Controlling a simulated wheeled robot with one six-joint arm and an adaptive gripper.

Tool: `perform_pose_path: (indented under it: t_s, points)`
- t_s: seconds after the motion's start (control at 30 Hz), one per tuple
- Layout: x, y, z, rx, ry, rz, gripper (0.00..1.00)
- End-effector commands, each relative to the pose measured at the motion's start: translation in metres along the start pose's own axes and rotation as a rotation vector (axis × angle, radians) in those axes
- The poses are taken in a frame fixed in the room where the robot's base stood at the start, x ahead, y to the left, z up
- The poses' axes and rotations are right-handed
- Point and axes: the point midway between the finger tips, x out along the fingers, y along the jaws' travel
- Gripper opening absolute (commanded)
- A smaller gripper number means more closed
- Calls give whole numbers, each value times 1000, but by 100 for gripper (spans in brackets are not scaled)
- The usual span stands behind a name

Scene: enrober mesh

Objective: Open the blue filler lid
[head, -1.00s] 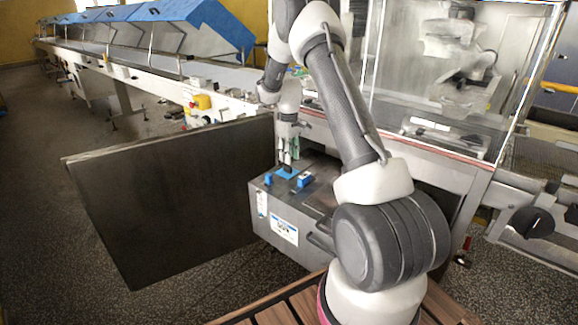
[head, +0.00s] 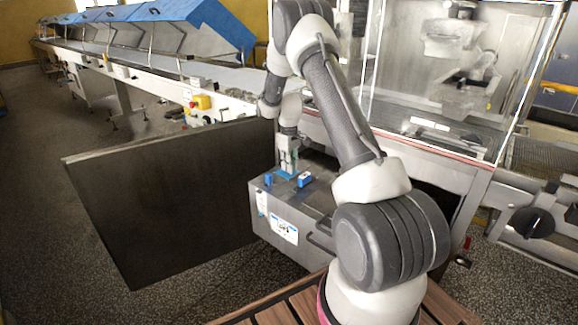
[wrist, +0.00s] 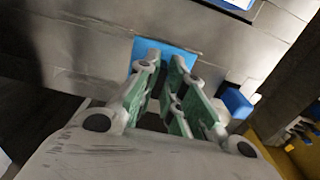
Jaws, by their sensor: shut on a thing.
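The blue filler lid (head: 285,175) is a small flat blue piece on top of the grey metal tank (head: 288,212). My gripper (head: 287,168) points down at it from above. In the wrist view, the green-sided fingers of my gripper (wrist: 165,66) are close together over the blue lid (wrist: 178,56), shut on it. The fingers cover part of the lid, so the exact grip and any hinge are hidden. The lid looks flat or nearly flat; any small tilt cannot be told.
A large dark panel (head: 165,200) stands open left of the tank. The enrober housing (head: 440,170) rises behind and right. The floor at left is clear.

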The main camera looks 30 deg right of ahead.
Motion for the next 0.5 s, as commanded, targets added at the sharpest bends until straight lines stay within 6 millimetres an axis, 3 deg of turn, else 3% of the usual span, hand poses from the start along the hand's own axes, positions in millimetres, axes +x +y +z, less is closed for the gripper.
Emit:
perform_pose_path:
  t_s: [0.13, 0.33, 0.5]
  points:
    - [0, 9, -1, 2, 2, 1, 0]
    - [0, 51, 0, 3, 2, 2, 0]
    - [-1, 71, 0, 1, 2, 1, 0]
